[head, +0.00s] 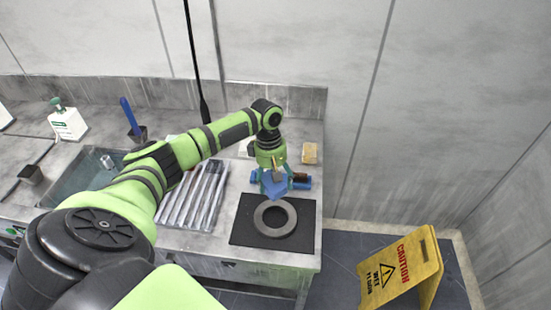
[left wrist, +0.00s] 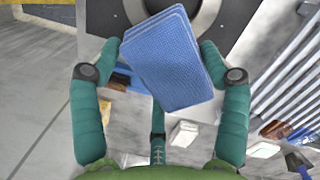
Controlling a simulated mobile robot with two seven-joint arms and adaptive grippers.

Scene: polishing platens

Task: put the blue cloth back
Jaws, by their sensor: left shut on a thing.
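The blue cloth (head: 274,190) is held in my left gripper (head: 273,176), above the rear edge of the black mat. In the left wrist view the cloth (left wrist: 168,62) is a flat, folded, slightly tilted blue rectangle between the green fingers of my gripper (left wrist: 168,66). A grey ring-shaped platen (head: 257,222) lies on the black mat (head: 243,236), just in front of the cloth in the head view. My right gripper is in neither view.
A blue and dark object (head: 301,181) and a tan block (head: 310,153) lie behind the mat. Several pale strips (head: 190,198) lie left of it. A sink (head: 88,172) and a white bottle (head: 68,122) are farther left. A yellow caution sign (head: 405,270) stands on the floor.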

